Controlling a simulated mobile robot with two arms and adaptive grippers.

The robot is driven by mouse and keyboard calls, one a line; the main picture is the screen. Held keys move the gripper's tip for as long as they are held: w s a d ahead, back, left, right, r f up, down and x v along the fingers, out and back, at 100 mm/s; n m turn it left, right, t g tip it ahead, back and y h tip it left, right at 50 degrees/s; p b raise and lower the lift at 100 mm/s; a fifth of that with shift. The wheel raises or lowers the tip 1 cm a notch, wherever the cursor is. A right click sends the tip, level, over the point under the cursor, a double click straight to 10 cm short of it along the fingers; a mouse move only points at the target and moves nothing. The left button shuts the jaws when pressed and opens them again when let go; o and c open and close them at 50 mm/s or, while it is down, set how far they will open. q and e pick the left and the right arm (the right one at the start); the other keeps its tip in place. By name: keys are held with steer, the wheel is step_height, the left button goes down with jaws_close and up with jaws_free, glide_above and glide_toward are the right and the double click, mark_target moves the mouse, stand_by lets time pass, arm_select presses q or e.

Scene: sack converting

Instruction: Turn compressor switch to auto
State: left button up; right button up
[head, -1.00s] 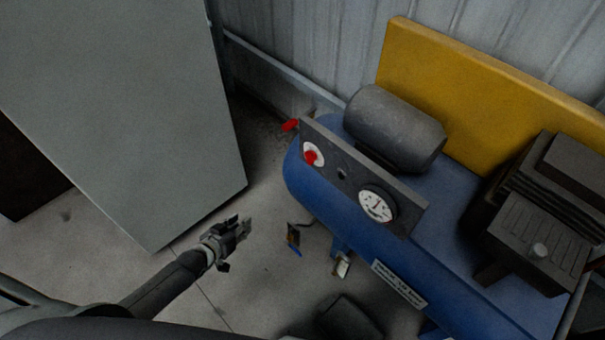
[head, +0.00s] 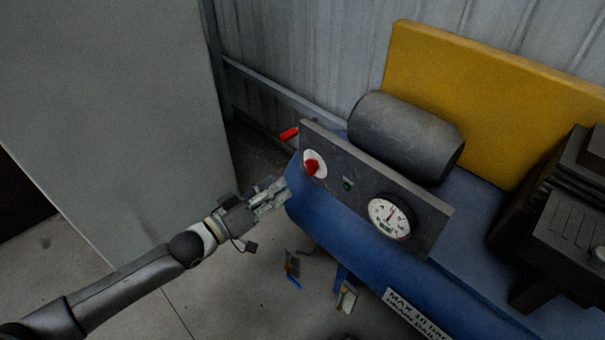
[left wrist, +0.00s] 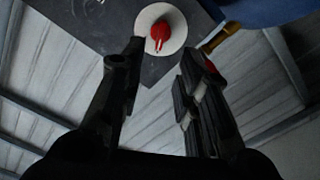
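The compressor (head: 340,226) is a blue tank with a dark grey control panel (head: 350,165) on its front. The switch (head: 312,167) is a red knob on a round white dial at the panel's left end. It also shows in the left wrist view (left wrist: 160,32), at the top, beyond my fingers. My left gripper (head: 277,192) is just left of and below the switch in the head view. In the left wrist view its fingers (left wrist: 158,85) are spread apart with nothing between them. They do not visibly touch the knob. My right gripper is not in view.
A pressure gauge (head: 389,218) and small green light (head: 347,185) sit on the panel. A red handle (head: 289,134) sticks out behind its left end. A large grey cabinet (head: 120,110) stands at left. A yellow guard (head: 490,100) rises behind the motor (head: 405,137).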

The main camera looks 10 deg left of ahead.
mark_target(307, 168)
arm_select(q)
steer(key=shift+b+x, duration=0.65)
steer(key=shift+x, duration=4.1)
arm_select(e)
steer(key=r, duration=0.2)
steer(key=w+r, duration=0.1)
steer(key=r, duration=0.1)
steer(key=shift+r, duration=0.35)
arm_select(q)
jaws_close()
